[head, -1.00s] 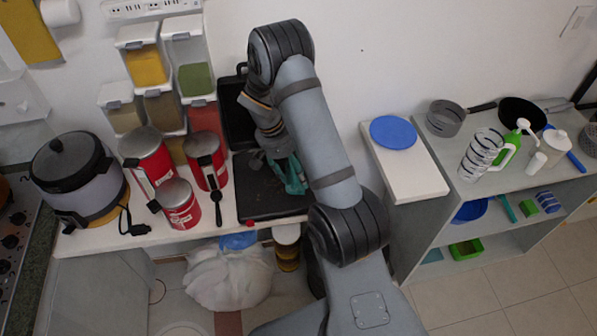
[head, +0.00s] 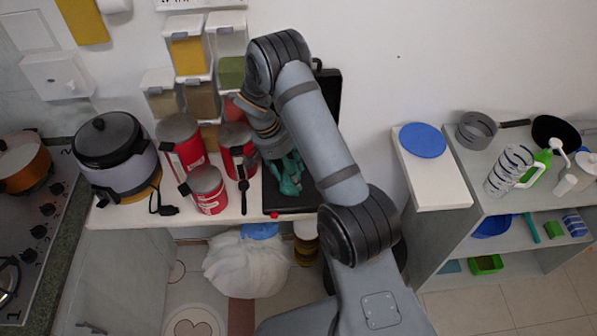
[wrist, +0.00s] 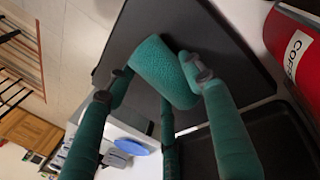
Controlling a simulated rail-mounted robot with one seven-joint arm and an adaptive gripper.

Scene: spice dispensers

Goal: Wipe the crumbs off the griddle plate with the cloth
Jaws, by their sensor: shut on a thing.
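My gripper (wrist: 160,78) has teal fingers, closed on a teal, textured roll that appears to be the cloth (wrist: 167,72) in the wrist view. In the head view the gripper (head: 288,176) is low over the black griddle plate (head: 280,203), by its left half. Whether the cloth touches the plate I cannot tell. The griddle's black lid (head: 331,92) stands open against the wall, partly behind my arm. Two dark griddle panels show in the wrist view, one of them at the top (wrist: 190,25). I cannot make out any crumbs.
Several red canisters (head: 208,190) stand close left of the griddle, with a cooker (head: 115,160) farther left. Spice dispensers (head: 188,55) hang behind them. A blue disc (head: 423,140) lies on the separate counter at right. A white bag (head: 243,268) is below the counter.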

